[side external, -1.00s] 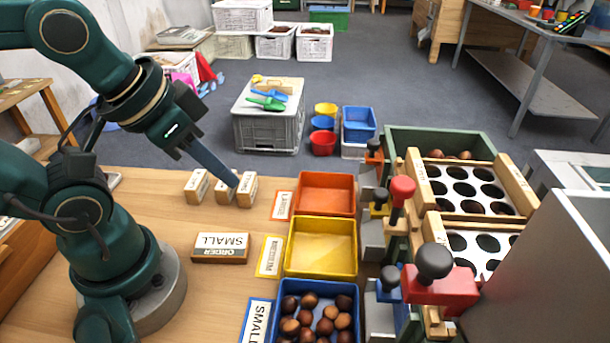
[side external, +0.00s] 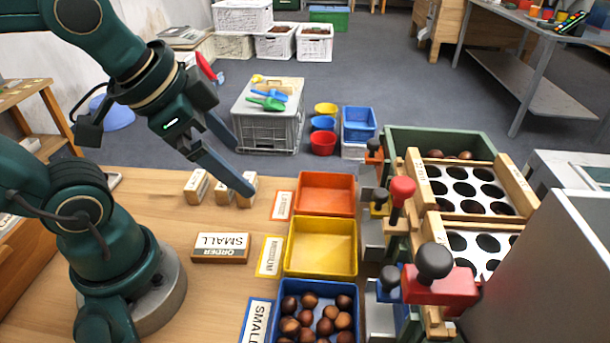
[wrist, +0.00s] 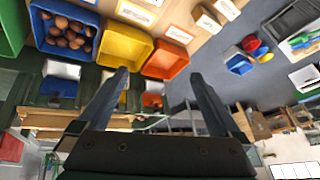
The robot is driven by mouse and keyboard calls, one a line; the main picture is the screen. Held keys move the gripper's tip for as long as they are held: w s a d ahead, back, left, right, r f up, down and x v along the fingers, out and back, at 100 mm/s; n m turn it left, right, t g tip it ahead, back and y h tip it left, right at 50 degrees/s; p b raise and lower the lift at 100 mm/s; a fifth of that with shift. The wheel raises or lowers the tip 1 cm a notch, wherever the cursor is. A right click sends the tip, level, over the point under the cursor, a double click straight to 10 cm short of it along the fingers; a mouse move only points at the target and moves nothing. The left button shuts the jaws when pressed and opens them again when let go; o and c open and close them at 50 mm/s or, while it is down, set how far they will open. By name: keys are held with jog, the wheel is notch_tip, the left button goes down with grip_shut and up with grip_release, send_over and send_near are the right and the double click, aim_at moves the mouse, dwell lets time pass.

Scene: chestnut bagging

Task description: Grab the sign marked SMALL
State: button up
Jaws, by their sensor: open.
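A wooden block sign reading ORDER SMALL (side external: 220,248) lies on the table, left of the yellow tray. A blue-edged card reading SMALL (side external: 257,321) lies beside the blue tray (side external: 284,313). Three small wooden blocks stand behind them, with lettering too small to read: left (side external: 197,187), middle (side external: 223,192) and right (side external: 247,190). My gripper (side external: 241,168) is open and empty, its fingers apart above and near the right block, which one finger partly covers. In the wrist view my gripper (wrist: 160,74) points towards the trays, with two blocks at the top.
Orange (side external: 326,193) and yellow (side external: 320,248) trays stand behind the blue tray, which holds chestnuts (side external: 315,318). A machine with red and black knobs (side external: 402,188) is to the right. A grey crate (side external: 268,120) stands beyond the table edge. The table left of the ORDER SMALL block is clear.

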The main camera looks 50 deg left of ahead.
jog(key=w+a+f+m+g, duration=0.1)
jog(key=w+a+f+g, duration=0.1)
jog(key=a+f, duration=0.1)
jog(key=w+a+f+m+g, duration=0.1)
jog(key=w+a+f+m, duration=0.1)
jog(key=w+a+f, duration=0.1)
jog(key=w+a+f+m+g, duration=0.2)
jog(key=a+f, duration=0.2)
jog(key=a, duration=0.1)
jog(key=shift+w+a+f+g, duration=0.2)
jog(key=shift+w+g, duration=0.1)
jog(key=shift+s+a+f, duration=0.2)
jog(key=shift+s+f, duration=0.05)
jog(key=shift+f, duration=2.6)
jog(key=c, duration=1.2)
jog(key=shift+o, duration=0.2)
